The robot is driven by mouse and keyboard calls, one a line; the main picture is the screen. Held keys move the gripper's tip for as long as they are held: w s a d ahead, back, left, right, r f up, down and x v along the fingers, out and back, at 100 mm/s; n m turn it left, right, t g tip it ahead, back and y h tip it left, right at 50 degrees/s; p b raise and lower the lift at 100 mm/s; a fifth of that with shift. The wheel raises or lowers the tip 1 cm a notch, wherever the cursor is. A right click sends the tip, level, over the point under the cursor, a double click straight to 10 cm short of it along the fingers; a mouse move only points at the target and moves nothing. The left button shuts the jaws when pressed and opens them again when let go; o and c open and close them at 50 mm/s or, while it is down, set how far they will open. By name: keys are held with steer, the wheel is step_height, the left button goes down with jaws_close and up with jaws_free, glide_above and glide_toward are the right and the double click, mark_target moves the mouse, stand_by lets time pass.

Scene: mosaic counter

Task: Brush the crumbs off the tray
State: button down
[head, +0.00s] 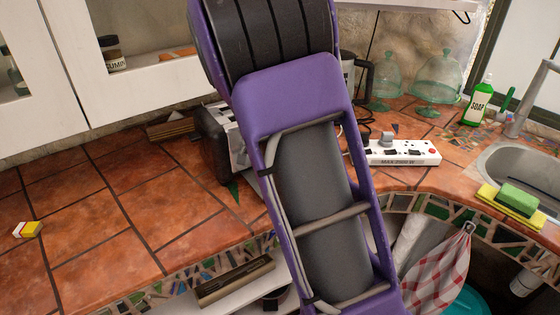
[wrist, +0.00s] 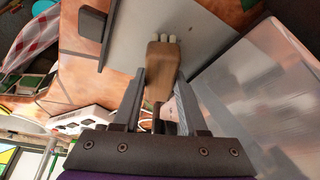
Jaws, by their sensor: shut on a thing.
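In the wrist view, my gripper (wrist: 160,88) is shut on a brown brush (wrist: 163,62), whose pale bristle tufts point away from my fingers. The brush lies across the view of a flat grey tray (wrist: 132,42) with a dark bar (wrist: 90,32) at one end. I cannot tell whether the bristles touch the tray. A small dark speck on the tray, right of the bristles, may be a crumb. In the head view, my purple arm hides the gripper, the brush and the tray.
A shiny metal-sided appliance (wrist: 262,95) stands close on the right in the wrist view. The head view shows a dark toaster (head: 214,143), a white power strip (head: 402,153), glass domes (head: 437,85) and a sink (head: 520,165). The tiled counter (head: 90,205) at left is mostly clear.

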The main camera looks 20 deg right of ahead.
steer(key=shift+s+a+r, duration=0.1)
steer(key=shift+s+a, duration=0.15)
steer(key=shift+a, duration=0.8)
steer(key=shift+s+a+f, duration=0.1)
steer(key=shift+s+a, duration=0.15)
steer(key=shift+a, duration=0.8)
steer(key=shift+s+a+r, duration=0.1)
steer(key=shift+s+a, duration=0.15)
steer(key=shift+a, duration=0.8)
steer(key=shift+r, duration=0.1)
step_height(320, 180, up, 6)
steer(key=p, duration=0.4)
step_height(320, 180, up, 3)
steer(key=shift+f, duration=0.1)
